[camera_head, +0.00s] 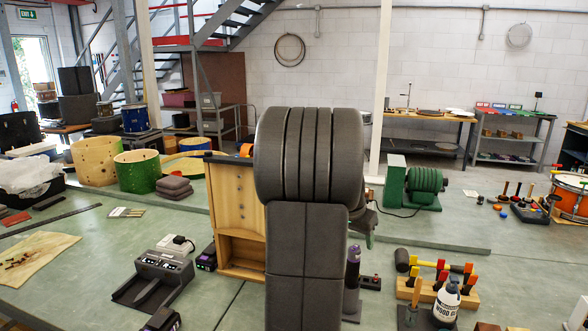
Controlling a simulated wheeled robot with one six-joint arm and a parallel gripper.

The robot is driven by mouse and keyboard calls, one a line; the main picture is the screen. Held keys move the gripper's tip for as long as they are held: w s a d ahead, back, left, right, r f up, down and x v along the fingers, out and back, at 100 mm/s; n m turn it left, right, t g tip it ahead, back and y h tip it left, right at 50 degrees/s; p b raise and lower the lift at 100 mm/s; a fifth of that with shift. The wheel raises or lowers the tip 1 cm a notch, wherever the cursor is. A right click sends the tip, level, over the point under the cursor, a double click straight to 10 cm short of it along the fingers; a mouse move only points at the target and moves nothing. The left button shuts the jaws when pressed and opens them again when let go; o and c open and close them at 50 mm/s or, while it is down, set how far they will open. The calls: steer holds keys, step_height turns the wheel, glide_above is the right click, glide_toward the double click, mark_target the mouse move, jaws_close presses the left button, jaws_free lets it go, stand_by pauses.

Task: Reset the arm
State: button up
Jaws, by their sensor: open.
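My arm stands upright in the middle of the head view, with a thick dark grey ribbed joint above a broad dark link. It hides whatever lies behind it. I see nothing held.
A wooden drawer cabinet (228,205) stands just left of my arm. A dark device (155,278) lies further left. On the right are a glue bottle (447,302), a wooden tool rack (461,294) and a green machine (425,181).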

step_height(320, 180, up, 3)
steer(key=shift+f+p, duration=0.1)
steer(key=shift+p, duration=0.7)
steer(key=shift+f, duration=0.1)
